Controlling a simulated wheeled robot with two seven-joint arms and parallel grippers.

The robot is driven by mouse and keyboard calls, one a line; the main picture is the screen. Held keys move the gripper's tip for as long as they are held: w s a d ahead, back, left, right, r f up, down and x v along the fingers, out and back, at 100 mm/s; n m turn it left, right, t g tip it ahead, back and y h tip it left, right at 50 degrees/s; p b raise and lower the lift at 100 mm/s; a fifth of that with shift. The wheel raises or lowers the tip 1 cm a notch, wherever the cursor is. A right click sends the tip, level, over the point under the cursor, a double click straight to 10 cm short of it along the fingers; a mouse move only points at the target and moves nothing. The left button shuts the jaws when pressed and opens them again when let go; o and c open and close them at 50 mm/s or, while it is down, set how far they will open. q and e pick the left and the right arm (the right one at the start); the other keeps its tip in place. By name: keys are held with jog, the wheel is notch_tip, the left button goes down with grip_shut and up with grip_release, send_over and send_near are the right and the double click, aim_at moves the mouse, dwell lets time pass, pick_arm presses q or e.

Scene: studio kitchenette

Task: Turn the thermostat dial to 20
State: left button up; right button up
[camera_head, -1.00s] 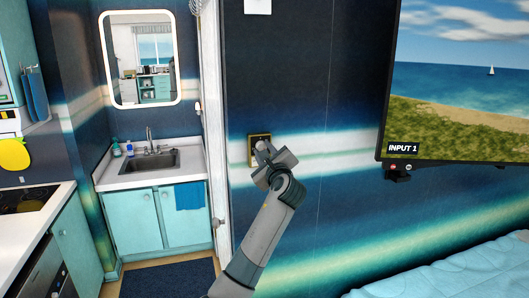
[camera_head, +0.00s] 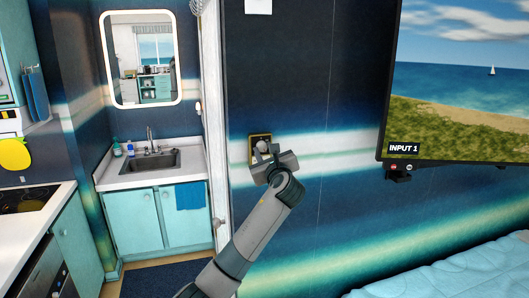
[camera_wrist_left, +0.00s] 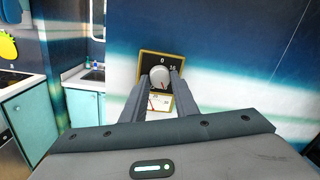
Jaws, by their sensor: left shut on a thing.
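The thermostat (camera_head: 252,151) is a small plate with a yellow frame on the dark, white-striped wall, partly covered by my left gripper (camera_head: 266,153) in the head view. In the left wrist view its black face (camera_wrist_left: 150,60) carries white figures, a 0 at the top and a number to its right that looks like 10. The round pale dial (camera_wrist_left: 160,74) sits between the two fingers of my left gripper (camera_wrist_left: 161,82), which is shut on it. A short red mark shows near the dial's lower edge. The exact setting is too small to read. My right gripper is not in view.
A wall screen (camera_head: 460,80) hangs to the right, with a bed (camera_head: 470,272) below it. A door frame (camera_head: 213,120) stands left of the thermostat, with a sink (camera_head: 155,160) beyond. The wall around the thermostat is clear.

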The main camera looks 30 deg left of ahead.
pick_arm(q)
jog(key=o, duration=1.1)
jog(key=shift+r, duration=0.15)
jog(key=shift+a, duration=0.1)
jog(key=shift+s+d+f+b, duration=0.2)
jog(key=shift+s+d+b, duration=0.1)
jog(key=shift+d, duration=0.15)
jog(key=b+v, duration=0.6)
jog(key=v, duration=1)
jog(key=shift+s+d, duration=0.1)
jog(key=shift+s, duration=0.05)
